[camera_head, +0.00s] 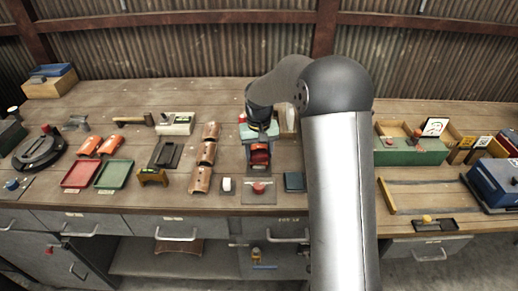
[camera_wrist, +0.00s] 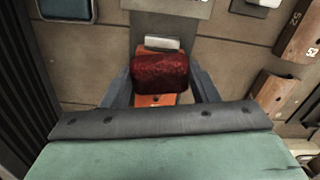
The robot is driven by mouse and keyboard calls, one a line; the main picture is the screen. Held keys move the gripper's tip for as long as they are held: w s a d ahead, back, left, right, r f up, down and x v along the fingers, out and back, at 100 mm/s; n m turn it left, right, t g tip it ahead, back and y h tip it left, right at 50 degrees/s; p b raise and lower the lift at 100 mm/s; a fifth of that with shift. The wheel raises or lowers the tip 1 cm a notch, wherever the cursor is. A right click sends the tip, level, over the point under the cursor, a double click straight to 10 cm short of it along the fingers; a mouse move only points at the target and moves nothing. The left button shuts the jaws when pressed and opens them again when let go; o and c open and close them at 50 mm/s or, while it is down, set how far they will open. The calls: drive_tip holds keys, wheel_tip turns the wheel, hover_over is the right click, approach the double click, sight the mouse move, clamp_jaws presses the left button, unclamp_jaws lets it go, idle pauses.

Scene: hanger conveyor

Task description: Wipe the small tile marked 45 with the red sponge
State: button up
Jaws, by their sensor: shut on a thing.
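My gripper (camera_wrist: 160,88) is shut on the red sponge (camera_wrist: 160,72), with a grey finger on each side of it. The sponge is a dark red block, and it also shows in the camera_head view (camera_head: 259,154) below my wrist. An orange part (camera_wrist: 155,100) and a pale block (camera_wrist: 162,43) show at the sponge's edges in the wrist view. I cannot tell whether the sponge touches what is under it. I cannot make out a small tile marked 45 in either view; the small markings are too blurred to read.
Brown curved pieces (camera_head: 206,153) stand in a row left of my gripper. A plate with a red knob (camera_head: 259,187), a white piece (camera_head: 227,184) and a dark teal square (camera_head: 294,181) lie along the front. Red (camera_head: 81,174) and green (camera_head: 114,174) trays lie farther left.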

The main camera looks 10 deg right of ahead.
drive_tip(key=shift+s+a, duration=0.1)
drive_tip(key=shift+s, duration=0.4)
drive_tip(key=shift+s+r, duration=0.2)
drive_tip(key=shift+r, duration=0.05)
wheel_tip(320, 180, up, 2)
drive_tip(key=shift+w+p, duration=0.1)
drive_tip(key=shift+p, duration=0.35)
drive_tip(key=shift+r+p, duration=1.9)
drive_tip(key=shift+r, duration=0.9)
drive_tip(key=shift+a+p, duration=0.1)
drive_tip(key=shift+p, duration=0.45)
